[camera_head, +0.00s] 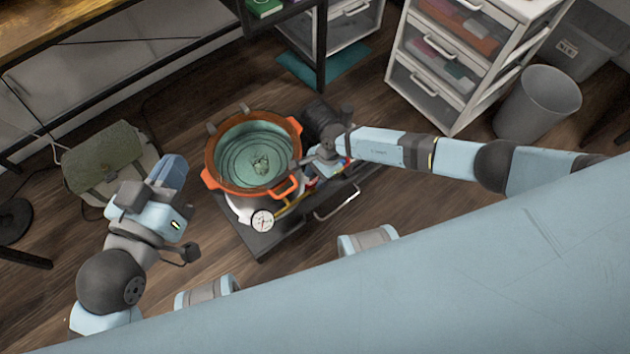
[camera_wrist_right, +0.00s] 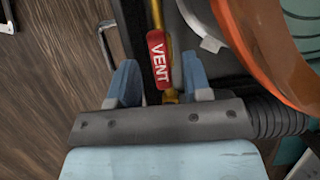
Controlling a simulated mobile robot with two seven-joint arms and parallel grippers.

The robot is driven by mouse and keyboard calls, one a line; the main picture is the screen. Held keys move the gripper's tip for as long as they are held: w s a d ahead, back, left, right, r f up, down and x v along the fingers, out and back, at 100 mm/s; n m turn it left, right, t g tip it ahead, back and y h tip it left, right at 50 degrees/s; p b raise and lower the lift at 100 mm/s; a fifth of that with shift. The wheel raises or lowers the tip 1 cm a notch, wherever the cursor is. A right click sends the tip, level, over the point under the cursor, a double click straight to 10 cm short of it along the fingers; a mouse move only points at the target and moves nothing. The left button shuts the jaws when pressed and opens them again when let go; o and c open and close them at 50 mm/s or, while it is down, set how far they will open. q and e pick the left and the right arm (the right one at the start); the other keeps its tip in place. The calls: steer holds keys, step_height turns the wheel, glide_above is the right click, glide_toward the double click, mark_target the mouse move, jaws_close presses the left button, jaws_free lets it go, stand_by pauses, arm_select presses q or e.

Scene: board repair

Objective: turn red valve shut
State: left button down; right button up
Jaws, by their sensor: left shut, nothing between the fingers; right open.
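The red valve handle (camera_wrist_right: 158,58), marked VENT, is on a yellow pipe (camera_wrist_right: 163,20) in the right wrist view. My right gripper (camera_wrist_right: 161,82) is open, with one blue finger on each side of the handle and visible gaps on both sides. In the head view my right gripper (camera_head: 314,168) is just right of an orange-rimmed pot (camera_head: 209,160); the handle is mostly hidden there. My left gripper (camera_head: 172,172) is shut and empty, left of the pot and apart from it.
The pot stands on a dark base with a round gauge (camera_head: 263,221) at its front. A green-grey bag (camera_head: 100,165) lies at left. A white drawer unit (camera_head: 433,70) and grey bin (camera_head: 537,104) stand at back right. An orange rim (camera_wrist_right: 255,45) is close beside the right gripper.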

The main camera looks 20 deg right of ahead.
steer(key=shift+a+f, duration=0.25)
steer(key=shift+f, duration=0.3)
jaws_close()
